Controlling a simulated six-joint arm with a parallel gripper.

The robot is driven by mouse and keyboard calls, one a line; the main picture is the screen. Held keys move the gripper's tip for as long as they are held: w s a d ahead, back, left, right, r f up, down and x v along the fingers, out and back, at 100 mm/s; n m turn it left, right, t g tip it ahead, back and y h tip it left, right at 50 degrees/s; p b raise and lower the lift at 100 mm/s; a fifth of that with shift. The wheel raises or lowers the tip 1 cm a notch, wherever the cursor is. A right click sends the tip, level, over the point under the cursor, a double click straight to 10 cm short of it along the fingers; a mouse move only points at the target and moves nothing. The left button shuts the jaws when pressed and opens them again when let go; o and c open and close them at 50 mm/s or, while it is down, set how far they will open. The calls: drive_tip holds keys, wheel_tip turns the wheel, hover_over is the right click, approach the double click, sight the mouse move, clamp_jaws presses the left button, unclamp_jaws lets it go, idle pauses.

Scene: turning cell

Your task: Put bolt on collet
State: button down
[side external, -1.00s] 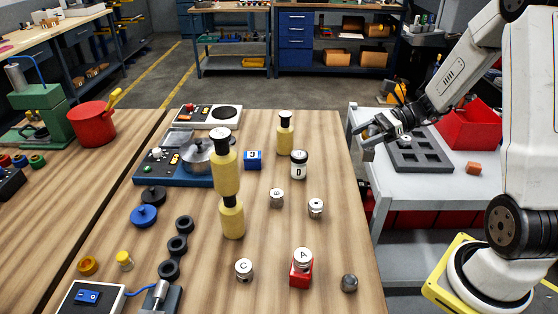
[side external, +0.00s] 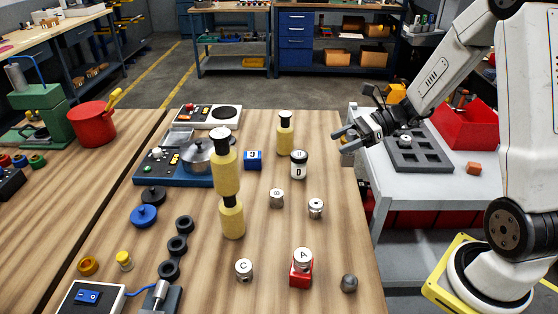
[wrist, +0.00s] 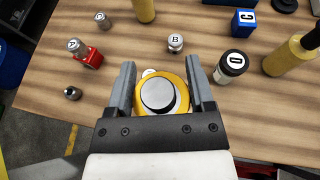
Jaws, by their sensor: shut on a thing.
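A yellow piece with a round grey top (wrist: 160,96) lies between the two fingers of my gripper in the wrist view; my gripper (wrist: 162,78) is shut on it. In the side view my gripper (side external: 342,141) hangs over the table's right edge, and the held piece is not clear there. Small silver cylinders stand upright on the table: one marked C (side external: 244,269), one marked A (side external: 302,257) on a red block (side external: 301,276), and others in the middle (side external: 277,197) and to its right (side external: 316,208). I cannot tell which pieces are the bolt and the collet.
Another yellow bottle (side external: 285,137), a jar marked D (side external: 299,168) and a blue block (side external: 252,160) stand behind. A dark nut (side external: 349,283) lies front right. A grey slotted tray (side external: 420,158) is beyond.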

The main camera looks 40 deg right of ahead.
drive_tip(key=w+a, duration=0.1)
drive_tip(key=a, duration=0.8)
drive_tip(key=shift+w, duration=0.15)
drive_tip(key=shift+f, duration=0.15)
hover_over(310, 204)
drive_tip(key=shift+f, duration=2.1)
drive_tip(key=shift+f, duration=0.1)
drive_tip(key=shift+f, duration=1.7)
drive_tip(key=shift+f, duration=0.1)
unclamp_jaws()
